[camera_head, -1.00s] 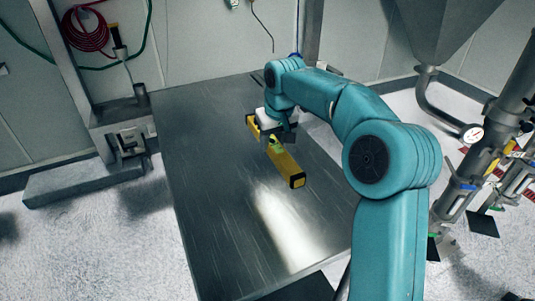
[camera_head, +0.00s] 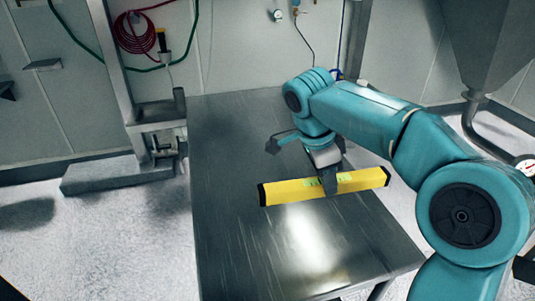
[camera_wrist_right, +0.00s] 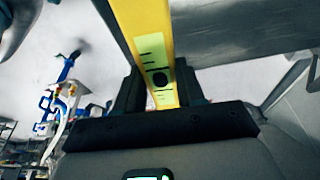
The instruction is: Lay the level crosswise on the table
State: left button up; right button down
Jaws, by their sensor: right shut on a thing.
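The level (camera_head: 290,192) is a yellow bar with black end caps and a pale green window near its middle. In the head view it runs left to right across the metal table (camera_head: 240,240), its right end reaching about the table's right edge. My right gripper (camera_head: 329,182) is shut on its middle from above. In the right wrist view the level (camera_wrist_right: 147,30) passes between the fingers of the gripper (camera_wrist_right: 160,92), with its green window and dark bubble showing. I cannot tell whether the level touches the tabletop. My left gripper is not in view.
The tabletop around the level is clear and shiny. A metal post with a bracket (camera_head: 155,112) stands at the table's left. A red hose coil (camera_head: 134,33) hangs on the back wall. A steel hopper (camera_head: 490,45) stands at the right.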

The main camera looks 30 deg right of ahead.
jog(key=shift+w+a, duration=0.15)
jog(key=shift+a, duration=0.5)
jog(key=shift+a+n+b, duration=0.2)
jog(key=shift+n+b, duration=0.1)
jog(key=shift+b, duration=0.05)
send_near(311, 245)
jog(key=shift+s+d+b, duration=0.3)
jog(key=shift+d+b, duration=0.1)
jog(key=shift+d, duration=0.25)
notch_tip(311, 245, down, 4)
jog(key=shift+f, duration=0.15)
jog(key=shift+w+f, duration=0.1)
jog(key=shift+f, duration=0.35)
